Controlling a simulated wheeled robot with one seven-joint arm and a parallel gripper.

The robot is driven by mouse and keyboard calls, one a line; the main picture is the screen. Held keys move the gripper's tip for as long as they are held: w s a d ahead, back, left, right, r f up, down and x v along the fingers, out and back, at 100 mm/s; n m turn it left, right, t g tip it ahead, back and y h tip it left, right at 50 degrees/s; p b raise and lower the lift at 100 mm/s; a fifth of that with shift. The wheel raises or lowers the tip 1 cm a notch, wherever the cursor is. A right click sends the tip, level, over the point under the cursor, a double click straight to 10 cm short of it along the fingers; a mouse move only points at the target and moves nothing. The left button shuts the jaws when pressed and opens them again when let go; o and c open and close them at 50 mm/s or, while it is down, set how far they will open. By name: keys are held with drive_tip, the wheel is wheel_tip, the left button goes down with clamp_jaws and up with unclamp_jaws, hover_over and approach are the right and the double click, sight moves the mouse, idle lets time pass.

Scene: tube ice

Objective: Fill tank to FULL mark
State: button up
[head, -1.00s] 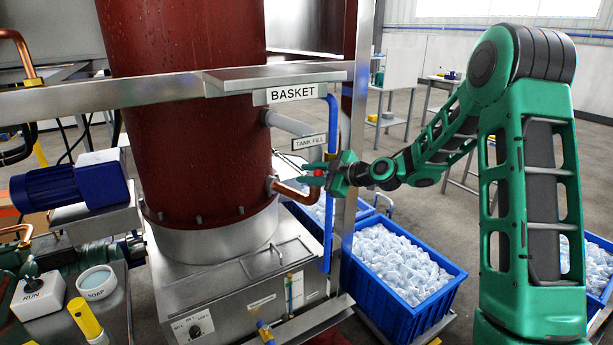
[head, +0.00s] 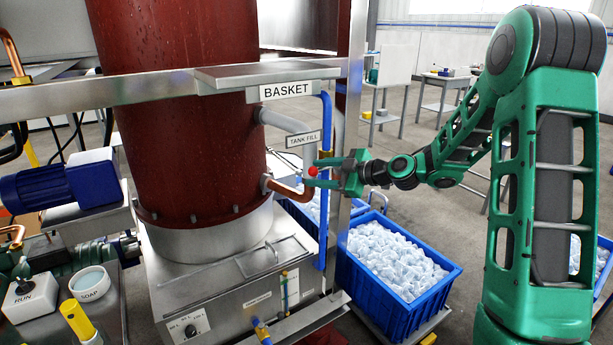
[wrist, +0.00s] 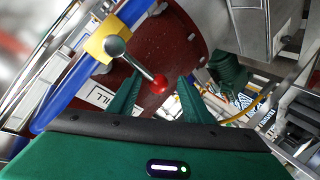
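The tank (head: 190,325) is a steel box under the dark red column, with a sight tube (head: 285,292) on its front; the level is too small to read. The TANK FILL sign (head: 303,139) hangs above a valve on the blue pipe (head: 326,230). The valve lever ends in a red ball (head: 313,171), and its yellow valve body (wrist: 104,42) shows in the wrist view. My gripper (head: 318,173) is open around the red ball's area. In the wrist view the red ball (wrist: 159,83) sits between the spread fingers (wrist: 160,100), with no clear contact.
A BASKET sign (head: 288,90) is on the steel rail above. A steel post stands beside my gripper. A blue crate of ice (head: 385,310) is below it. The RUN switch box (head: 34,295) and SOAP dish (head: 90,284) are at lower left.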

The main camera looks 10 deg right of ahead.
sight(317, 174)
drive_tip(key=v, duration=0.4)
drive_tip(key=shift+s+d, duration=0.3)
idle(0.9)
drive_tip(key=shift+s+a, duration=0.1)
drive_tip(key=s+d+f+m+g+h, duration=0.1)
drive_tip(key=s+d+m+g+h, duration=0.2)
drive_tip(key=s+m, duration=0.4)
drive_tip(key=s+d+f+m+g+h, duration=0.1)
drive_tip(key=s+d+m+g+h, duration=0.2)
drive_tip(key=s, duration=1.9)
drive_tip(key=s+d+f+m+g+h, duration=0.2)
drive_tip(key=s+d+m+g, duration=0.3)
drive_tip(key=s+d+m, duration=0.3)
drive_tip(key=s+m+h, duration=0.1)
drive_tip(key=s+m, duration=0.2)
drive_tip(key=s, duration=0.3)
drive_tip(key=shift+s+m, duration=0.3)
